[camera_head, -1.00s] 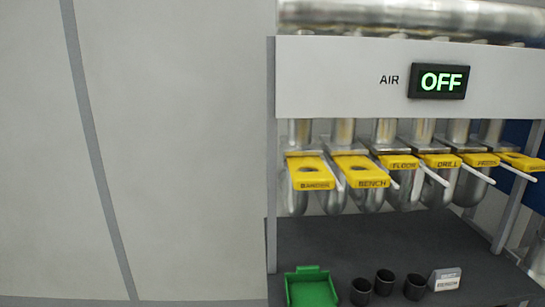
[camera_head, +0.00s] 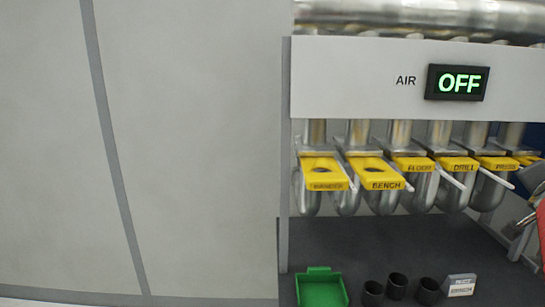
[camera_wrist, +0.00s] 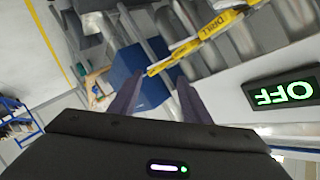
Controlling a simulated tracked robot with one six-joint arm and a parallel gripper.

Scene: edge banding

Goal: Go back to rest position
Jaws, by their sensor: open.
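My gripper (camera_wrist: 158,98) shows in the wrist view with its two dark fingers spread apart and nothing between them. It points past the row of yellow-tagged pipes, which appear tilted in that view. In the head view only a grey and red part of my arm shows at the right edge, beside the last yellow tags. My fingers are not in the head view. The air display (camera_head: 458,83) reads OFF in green, and it also shows upside down in the wrist view (camera_wrist: 283,92).
Yellow tags such as BENCH (camera_head: 383,178) and DRILL (camera_head: 452,164) hang on the pipes. On the dark shelf (camera_head: 380,245) stand a green tray (camera_head: 320,290), several black cups (camera_head: 397,286) and a small white card (camera_head: 461,285). A blue box (camera_wrist: 138,75) lies beyond my fingers. The left wall is bare.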

